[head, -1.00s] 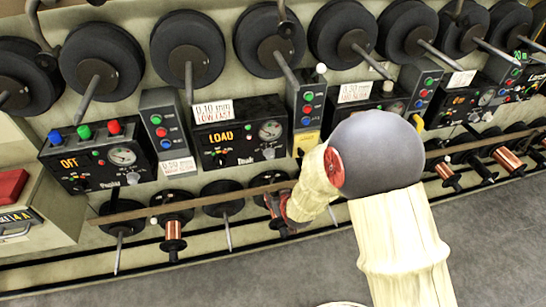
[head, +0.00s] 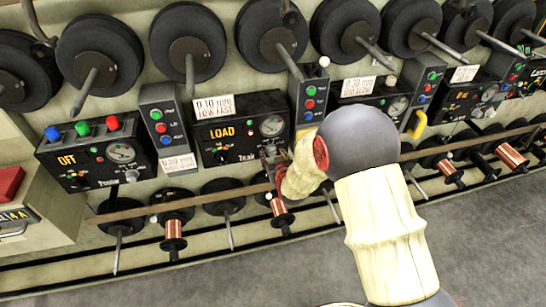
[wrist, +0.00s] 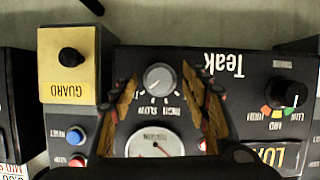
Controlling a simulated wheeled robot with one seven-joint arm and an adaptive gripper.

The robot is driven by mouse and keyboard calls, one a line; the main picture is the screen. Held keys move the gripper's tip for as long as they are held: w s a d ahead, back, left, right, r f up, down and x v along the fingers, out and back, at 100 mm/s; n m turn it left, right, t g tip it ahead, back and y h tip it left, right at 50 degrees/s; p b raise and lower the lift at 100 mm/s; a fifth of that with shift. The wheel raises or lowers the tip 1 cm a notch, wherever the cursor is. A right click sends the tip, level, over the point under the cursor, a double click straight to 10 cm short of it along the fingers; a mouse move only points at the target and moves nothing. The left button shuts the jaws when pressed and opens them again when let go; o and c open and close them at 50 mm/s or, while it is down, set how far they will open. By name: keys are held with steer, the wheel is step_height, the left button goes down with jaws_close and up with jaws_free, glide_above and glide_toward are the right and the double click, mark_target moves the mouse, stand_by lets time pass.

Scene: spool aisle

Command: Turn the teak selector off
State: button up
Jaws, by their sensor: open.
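The Teak panel (head: 240,137) is a black box whose display reads LOAD in the head view. It shows upside down in the wrist view, marked Teak (wrist: 238,62). A silver knob (wrist: 160,77) with a slow scale sits near the gauge (wrist: 155,142). A black knob (wrist: 292,92) with low, mid and high marks sits at the right; I cannot tell which knob is the selector. My gripper (wrist: 160,80) is open, its fingers on either side of the silver knob; contact is not visible. In the head view my gripper (head: 272,160) is at the panel's lower right.
A yellow guard box (wrist: 68,85) with a black knob stands beside the Teak panel. A neighbouring panel (head: 95,158) reads OFF. Black spools (head: 186,50) hang above, and a brown rail (head: 150,210) with copper spools runs below. Grey floor is clear in front.

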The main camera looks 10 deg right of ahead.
steer(key=shift+w, duration=0.15)
steer(key=shift+c, duration=0.8)
steer(key=c, duration=1)
